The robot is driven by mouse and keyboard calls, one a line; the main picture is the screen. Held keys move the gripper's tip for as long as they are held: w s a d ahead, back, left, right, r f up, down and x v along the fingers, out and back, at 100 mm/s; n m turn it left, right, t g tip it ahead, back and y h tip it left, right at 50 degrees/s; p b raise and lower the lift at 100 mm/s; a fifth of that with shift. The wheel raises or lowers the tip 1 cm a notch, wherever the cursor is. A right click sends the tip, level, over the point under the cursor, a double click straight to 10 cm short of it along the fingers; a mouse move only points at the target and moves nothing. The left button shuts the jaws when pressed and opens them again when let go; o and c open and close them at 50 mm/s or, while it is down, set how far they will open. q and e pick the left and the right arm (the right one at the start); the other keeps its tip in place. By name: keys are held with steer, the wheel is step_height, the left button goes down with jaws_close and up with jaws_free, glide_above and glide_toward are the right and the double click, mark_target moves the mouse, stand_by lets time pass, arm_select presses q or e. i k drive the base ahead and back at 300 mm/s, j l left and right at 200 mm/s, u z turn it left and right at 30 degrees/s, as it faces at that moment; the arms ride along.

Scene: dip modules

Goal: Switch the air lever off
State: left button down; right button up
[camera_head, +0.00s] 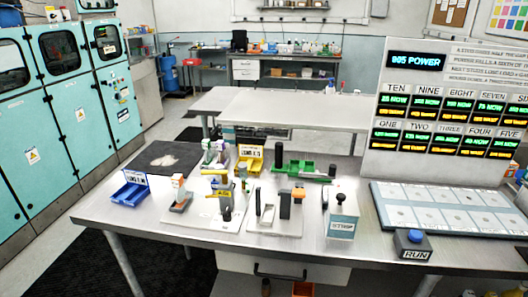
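No lever carries a label that I can read as air, so I cannot tell which part is the air lever or how it is set. A white box with blue lettering (342,222) stands on the table, with a small black knob or handle (340,197) on top. Left of it, a white plate (285,228) bears an upright black block (285,204), an orange-topped post (299,194) and a pale frame. A further plate to the left bears a small dark upright part (226,213). Neither of my grippers shows clearly in the head view.
The steel table (150,218) also holds a blue bin (131,192), a yellow bin (250,158), a green fixture (303,170), a blue-topped RUN button (413,240) and a pale panel (440,207). A sign board (430,165) stands behind. The table's front left is clear.

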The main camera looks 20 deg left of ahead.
mark_target(223, 173)
steer(key=u, duration=1.3)
